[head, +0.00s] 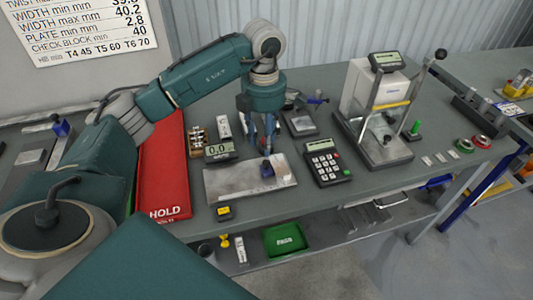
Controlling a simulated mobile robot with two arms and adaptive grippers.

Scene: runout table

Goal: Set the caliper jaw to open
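A small display unit reading 0.0 (220,149) stands on the bench behind a bright metal plate (228,187). A small dark blue block (267,170) sits on the plate; I cannot tell for sure whether it is the caliper's jaw. My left gripper (264,150) points down just above and behind the blue block. Its fingers look apart with nothing clear between them, and I cannot tell whether they touch the block. My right gripper is not in view.
A red HOLD tray (165,212) lies to the left. A keypad (326,162) and a tall framed test stand (377,115) stand to the right. A yellow-and-black block (224,212) is near the front edge. A green tray (285,240) is on the lower shelf.

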